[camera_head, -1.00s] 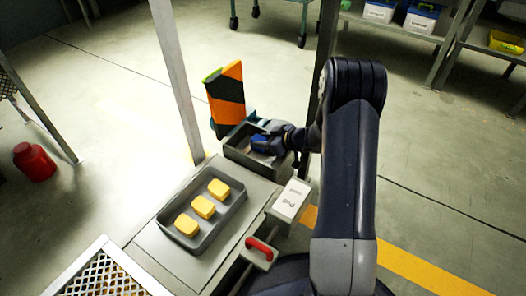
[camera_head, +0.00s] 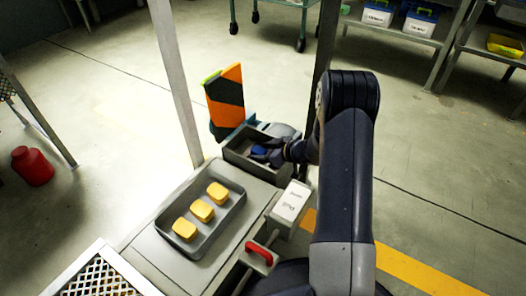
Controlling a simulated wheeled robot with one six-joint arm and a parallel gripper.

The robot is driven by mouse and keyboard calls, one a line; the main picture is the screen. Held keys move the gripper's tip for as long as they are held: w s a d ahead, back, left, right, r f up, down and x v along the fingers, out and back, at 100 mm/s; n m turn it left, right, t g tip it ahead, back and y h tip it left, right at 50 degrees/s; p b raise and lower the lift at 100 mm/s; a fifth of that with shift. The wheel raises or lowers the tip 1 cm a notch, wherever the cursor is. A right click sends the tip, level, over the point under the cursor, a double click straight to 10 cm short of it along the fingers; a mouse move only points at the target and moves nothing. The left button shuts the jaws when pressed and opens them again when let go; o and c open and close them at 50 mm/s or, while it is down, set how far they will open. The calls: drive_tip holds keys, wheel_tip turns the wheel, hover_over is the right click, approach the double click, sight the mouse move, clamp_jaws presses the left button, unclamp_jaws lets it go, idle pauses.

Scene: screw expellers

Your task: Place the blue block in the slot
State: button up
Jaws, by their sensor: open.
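The blue block (camera_head: 258,151) is a small blue shape inside the open grey bin (camera_head: 236,160) at the end of the machine table. My gripper (camera_head: 268,152) reaches in from the right, low over the bin and close beside the block. It is open; the fingertips are dark and small, so I cannot tell whether they touch the block. Part of the block and of the bin's inside is hidden by the gripper and wrist. I cannot make out a distinct slot in this view.
A grey tray (camera_head: 230,222) with several yellow blocks (camera_head: 202,210) sits on the table. Nearby are a white labelled box (camera_head: 291,203) and a red handle (camera_head: 259,252). An orange and black panel (camera_head: 226,98) stands behind the bin, between metal posts (camera_head: 176,80).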

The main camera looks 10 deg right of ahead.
drive_tip(key=shift+r, duration=0.15)
drive_tip(key=p+v, duration=0.2)
drive_tip(key=v, duration=0.8)
drive_tip(key=shift+s+d+r+p, duration=0.15)
drive_tip(key=shift+d+p, duration=0.05)
drive_tip(key=shift+p, duration=0.2)
drive_tip(key=shift+s+d+r, duration=0.25)
drive_tip(key=shift+s+d, duration=0.15)
drive_tip(key=shift+s, duration=0.1)
